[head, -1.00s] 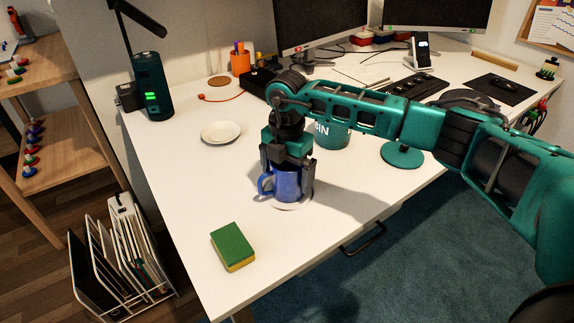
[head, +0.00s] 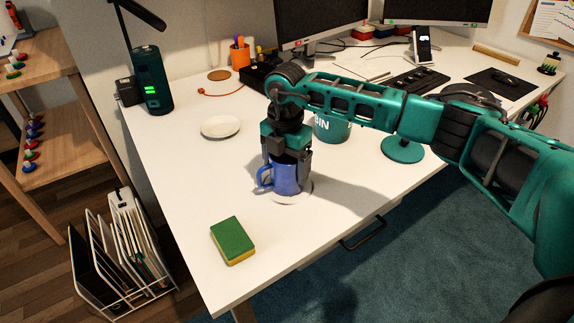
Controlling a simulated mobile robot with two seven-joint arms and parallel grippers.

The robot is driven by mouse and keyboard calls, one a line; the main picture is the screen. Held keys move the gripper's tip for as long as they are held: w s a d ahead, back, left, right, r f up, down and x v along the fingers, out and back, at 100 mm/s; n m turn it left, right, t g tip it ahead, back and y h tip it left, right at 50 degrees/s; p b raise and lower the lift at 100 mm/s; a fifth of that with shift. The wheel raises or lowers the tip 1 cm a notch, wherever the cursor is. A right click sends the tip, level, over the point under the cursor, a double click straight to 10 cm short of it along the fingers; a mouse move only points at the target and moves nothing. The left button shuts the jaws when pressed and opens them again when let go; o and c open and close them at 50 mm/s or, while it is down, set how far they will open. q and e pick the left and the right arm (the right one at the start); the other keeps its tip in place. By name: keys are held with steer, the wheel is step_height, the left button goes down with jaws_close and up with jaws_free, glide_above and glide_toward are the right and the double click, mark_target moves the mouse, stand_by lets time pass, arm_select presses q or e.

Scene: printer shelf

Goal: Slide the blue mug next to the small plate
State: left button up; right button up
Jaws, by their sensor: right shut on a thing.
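The blue mug (head: 285,178) stands upright on or just above a small white saucer (head: 293,201) near the middle of the white desk. Its handle points left. My right gripper (head: 288,165) comes down from above and is shut on the mug, with a finger along its right side. The lower rim of the saucer shows below the mug; the rest is hidden. Another small white plate (head: 221,126) lies empty behind and to the left of the mug, with bare desk between them. My left gripper is not in view.
A green and yellow sponge (head: 233,240) lies near the front left. A teal bin (head: 333,128) stands behind my right arm, and a round teal base (head: 403,149) is right of it. A green-lit device (head: 152,82) stands at the left edge.

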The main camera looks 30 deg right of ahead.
steer(key=shift+w+a+b, duration=0.25)
steer(key=shift+w+b, duration=0.15)
steer(key=shift+w, duration=0.4)
steer(key=shift+w+a+b, duration=0.2)
steer(key=shift+w+b, duration=0.2)
steer(key=shift+w, duration=0.35)
steer(key=shift+w+a+b, duration=0.2)
steer(key=shift+w+b, duration=0.25)
steer(key=shift+w, duration=0.3)
steer(key=shift+w+a+b, duration=0.2)
steer(key=shift+w+b, duration=0.35)
steer(key=shift+w, duration=0.3)
